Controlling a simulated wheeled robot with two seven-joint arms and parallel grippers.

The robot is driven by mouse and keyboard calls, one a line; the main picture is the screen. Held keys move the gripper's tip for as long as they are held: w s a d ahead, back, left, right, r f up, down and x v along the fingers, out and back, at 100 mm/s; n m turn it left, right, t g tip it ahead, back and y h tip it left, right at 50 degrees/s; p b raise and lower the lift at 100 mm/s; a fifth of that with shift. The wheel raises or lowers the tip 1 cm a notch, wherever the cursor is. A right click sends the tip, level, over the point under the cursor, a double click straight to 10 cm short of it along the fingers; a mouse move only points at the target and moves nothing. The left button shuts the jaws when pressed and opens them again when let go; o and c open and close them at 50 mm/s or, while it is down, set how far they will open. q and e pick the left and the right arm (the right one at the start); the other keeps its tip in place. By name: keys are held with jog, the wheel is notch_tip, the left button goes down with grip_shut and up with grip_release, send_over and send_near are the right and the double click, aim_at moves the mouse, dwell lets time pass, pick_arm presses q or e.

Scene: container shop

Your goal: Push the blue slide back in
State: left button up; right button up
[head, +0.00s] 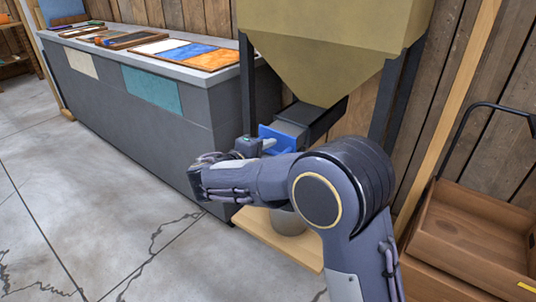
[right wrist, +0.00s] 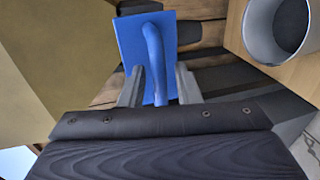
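The blue slide (head: 285,137) has an upright blue front plate with a looped handle. It stands at the near end of a dark chute (head: 322,122) under the tan hopper (head: 330,50). A grey surface shows between the blue plate and the hopper mouth. In the right wrist view the blue plate (right wrist: 132,42) is ahead of my right gripper (right wrist: 160,88). The handle reaches between its two grey fingers, which stand apart with gaps beside the handle. In the head view my right gripper (head: 264,146) is at the handle, partly hidden by my arm. My left gripper is not seen.
A metal bucket (right wrist: 283,35) stands on a wooden base (head: 250,222) below the chute. Dark hopper legs (head: 247,85) flank the slide. A grey counter (head: 150,110) with sample boards is at the left. A brown crate (head: 470,235) is at the right. The concrete floor at left is clear.

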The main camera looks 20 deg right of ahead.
aim_at(280, 140)
jog(key=shift+w+d, duration=0.15)
jog(key=shift+d, duration=0.05)
jog(key=shift+c, duration=0.3)
grip_shut()
jog(key=x, duration=0.2)
jog(key=r+x, duration=0.1)
jog(key=x, duration=0.4)
jog(key=shift+d+r, duration=0.1)
jog(key=shift+r, duration=0.05)
jog(key=shift+w+d+r, duration=0.1)
jog(key=shift+d+r, duration=0.05)
